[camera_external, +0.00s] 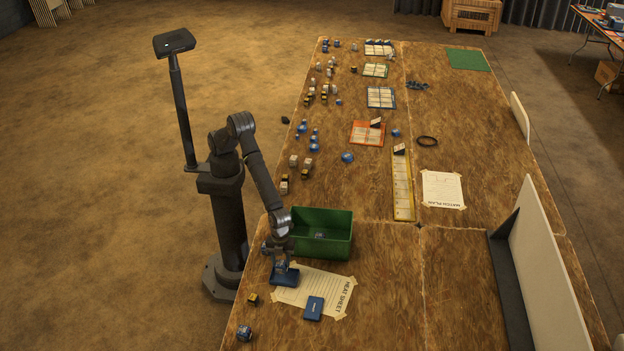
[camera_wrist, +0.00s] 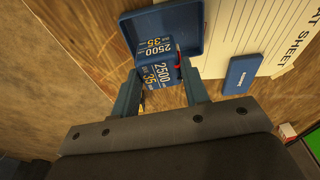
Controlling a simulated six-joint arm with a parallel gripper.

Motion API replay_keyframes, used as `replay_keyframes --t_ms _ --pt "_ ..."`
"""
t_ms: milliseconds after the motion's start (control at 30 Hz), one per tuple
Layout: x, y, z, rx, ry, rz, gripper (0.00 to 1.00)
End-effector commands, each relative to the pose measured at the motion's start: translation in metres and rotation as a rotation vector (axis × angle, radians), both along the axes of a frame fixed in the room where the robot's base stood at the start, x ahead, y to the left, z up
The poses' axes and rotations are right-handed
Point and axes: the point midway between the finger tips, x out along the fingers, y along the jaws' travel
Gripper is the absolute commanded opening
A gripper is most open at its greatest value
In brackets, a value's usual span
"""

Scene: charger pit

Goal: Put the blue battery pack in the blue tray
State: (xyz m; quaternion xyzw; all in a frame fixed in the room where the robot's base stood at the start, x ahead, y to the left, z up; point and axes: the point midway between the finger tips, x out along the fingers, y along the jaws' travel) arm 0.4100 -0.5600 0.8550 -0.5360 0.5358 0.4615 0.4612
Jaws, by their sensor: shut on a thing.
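The blue battery pack (camera_wrist: 160,62), printed with white and yellow figures, is held between the two fingers of my gripper (camera_wrist: 161,88) in the wrist view. The blue tray (camera_wrist: 188,18) is shallow with a raised rim, and lies just past the pack, partly covered by it. In the external view my gripper (camera_external: 283,259) points down over the blue tray (camera_external: 284,280), which lies at the edge of the heat sheet. The pack (camera_external: 281,267) shows small between the fingers, over the tray. I cannot tell whether it touches the tray floor.
A flat blue box (camera_external: 313,308) lies on the heat sheet (camera_external: 335,290). A green bin (camera_external: 323,248) stands close behind my gripper. A small yellow-black block (camera_external: 253,299) and a blue round item (camera_external: 244,333) sit near the table's left edge. The table's right front is clear.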

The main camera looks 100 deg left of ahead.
Motion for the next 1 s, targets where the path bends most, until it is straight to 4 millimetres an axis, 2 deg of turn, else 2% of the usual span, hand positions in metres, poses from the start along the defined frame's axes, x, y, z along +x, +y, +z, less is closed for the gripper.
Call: replay_keyframes --t_ms 100,233,467,833,867,967,1000 --pt "0.009 0.001 -0.005 -0.001 0.0 0.001 0.12" --pt "0.011 0.001 -0.013 0.0 0.001 0.0 0.12" --pt "0.01 0.001 -0.045 0.0 0.001 0.0 0.12" --pt "0.01 0.001 -0.049 -0.001 0.0 0.0 0.12" --pt "0.01 0.001 -0.05 -0.001 0.0 0.0 0.43" --pt "0.01 0.001 -0.049 -0.001 0.0 0.0 0.63" --pt "0.01 0.001 -0.049 -0.001 0.0 0.0 0.63"
